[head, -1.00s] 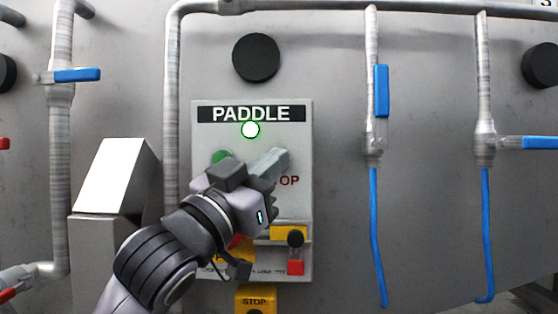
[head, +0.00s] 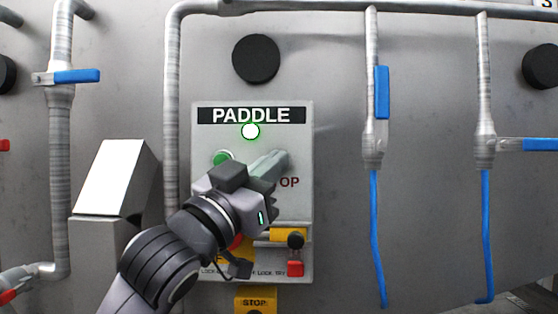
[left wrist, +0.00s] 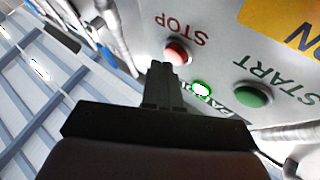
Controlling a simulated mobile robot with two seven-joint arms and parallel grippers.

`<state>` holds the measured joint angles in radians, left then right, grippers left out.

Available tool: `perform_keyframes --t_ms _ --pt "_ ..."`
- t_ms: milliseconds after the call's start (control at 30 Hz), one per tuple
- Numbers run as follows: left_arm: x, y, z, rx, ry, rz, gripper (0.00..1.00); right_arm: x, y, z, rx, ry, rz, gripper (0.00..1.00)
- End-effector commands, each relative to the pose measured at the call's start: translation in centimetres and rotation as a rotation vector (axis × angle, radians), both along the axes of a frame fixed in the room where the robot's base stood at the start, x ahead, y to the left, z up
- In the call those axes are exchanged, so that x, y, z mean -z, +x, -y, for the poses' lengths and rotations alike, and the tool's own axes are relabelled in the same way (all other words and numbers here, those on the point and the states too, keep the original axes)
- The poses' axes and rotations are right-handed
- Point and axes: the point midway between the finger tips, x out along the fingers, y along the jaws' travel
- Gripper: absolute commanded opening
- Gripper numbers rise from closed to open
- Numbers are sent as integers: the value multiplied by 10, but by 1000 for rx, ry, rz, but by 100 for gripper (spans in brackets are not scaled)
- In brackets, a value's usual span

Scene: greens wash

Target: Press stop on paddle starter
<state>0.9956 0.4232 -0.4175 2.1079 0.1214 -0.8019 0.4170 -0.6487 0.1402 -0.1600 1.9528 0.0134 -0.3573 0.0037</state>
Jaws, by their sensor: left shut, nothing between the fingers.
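The paddle starter panel (head: 300,126) is a grey box with a PADDLE label and a lit green lamp (head: 250,131). A green start button (head: 222,158) sits upper left, partly behind my arm. My left gripper (head: 280,158) is shut and empty over the right side of the panel, where it hides the stop button in the head view. In the left wrist view, the red stop button (left wrist: 178,52) is just beyond the shut fingertips (left wrist: 162,66); I cannot tell whether they touch. The start button (left wrist: 252,95) stands apart to the right. My right gripper is out of view.
A yellow and red lockout switch (head: 290,238) is low on the panel, with a yellow STOP sign (head: 256,300) below. A vertical pipe (head: 171,110) runs left of the panel. Pipes with blue valve handles (head: 382,92) stand to the right.

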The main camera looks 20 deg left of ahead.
Motion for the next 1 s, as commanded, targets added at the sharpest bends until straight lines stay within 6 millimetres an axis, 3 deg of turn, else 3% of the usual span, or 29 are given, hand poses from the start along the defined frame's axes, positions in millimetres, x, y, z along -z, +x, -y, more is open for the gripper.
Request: perform_keyframes --t_ms 1000 --pt "0 9 -2 0 1 0 0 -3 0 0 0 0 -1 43"
